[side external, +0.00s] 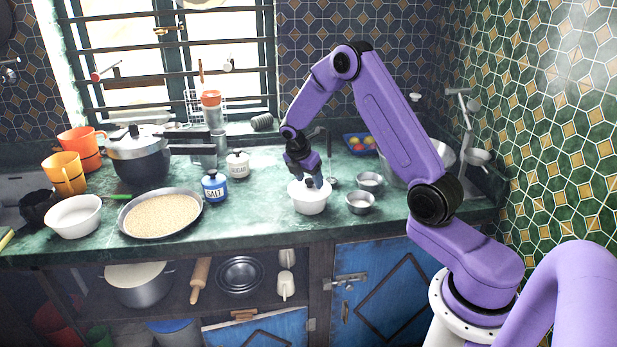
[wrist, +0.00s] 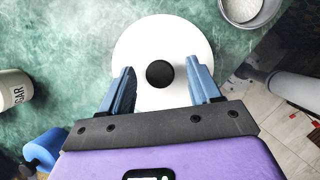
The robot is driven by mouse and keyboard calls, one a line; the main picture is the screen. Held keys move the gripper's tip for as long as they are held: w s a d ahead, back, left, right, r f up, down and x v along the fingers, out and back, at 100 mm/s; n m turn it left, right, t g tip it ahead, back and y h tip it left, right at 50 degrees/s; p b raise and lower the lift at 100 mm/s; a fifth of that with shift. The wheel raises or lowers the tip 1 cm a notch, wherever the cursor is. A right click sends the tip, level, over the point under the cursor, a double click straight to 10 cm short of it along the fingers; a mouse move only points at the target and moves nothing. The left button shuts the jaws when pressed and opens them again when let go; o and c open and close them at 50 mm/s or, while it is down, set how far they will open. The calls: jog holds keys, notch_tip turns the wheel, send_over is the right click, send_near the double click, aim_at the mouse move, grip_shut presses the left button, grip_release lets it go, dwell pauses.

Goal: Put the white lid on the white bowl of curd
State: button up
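The white lid (wrist: 159,38) is a round disc with a black knob (wrist: 159,73) in the wrist view. In the side view the lid (side external: 310,186) appears to sit on a white bowl (side external: 310,204) with small side handles, on the counter below my gripper (side external: 310,181). My gripper also shows in the wrist view (wrist: 159,68), its blue fingers apart on either side of the knob, not touching it. No curd shows under the lid. Another white bowl (side external: 73,218) stands uncovered at the counter's left; its contents are hard to tell.
Small metal bowls (side external: 360,202) stand close right of the lidded bowl. The blue salt jar (side external: 214,188) and white sugar jar (side external: 237,164) are to its left. A pan of grain (side external: 160,214) lies farther left. The counter (side external: 262,205) is clear between pan and lidded bowl.

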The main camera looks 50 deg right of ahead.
jog(key=v, duration=1.7)
jog(key=s+a+m+t+y, duration=0.1)
jog(key=s+a, duration=0.3)
jog(key=a, duration=0.5)
jog(key=s+a+m+y, duration=0.1)
jog(key=s+a+y, duration=0.1)
jog(key=s+a, duration=0.65)
jog(key=s+f+m+y, duration=0.1)
jog(key=s, duration=1)
jog(key=s+a+f+m+y, duration=0.1)
jog(key=s+f+m, duration=0.1)
jog(key=s, duration=0.9)
jog(key=shift+s+a+f+g, duration=0.2)
jog(key=shift+s+a+g, duration=0.1)
jog(key=shift+g, duration=0.1)
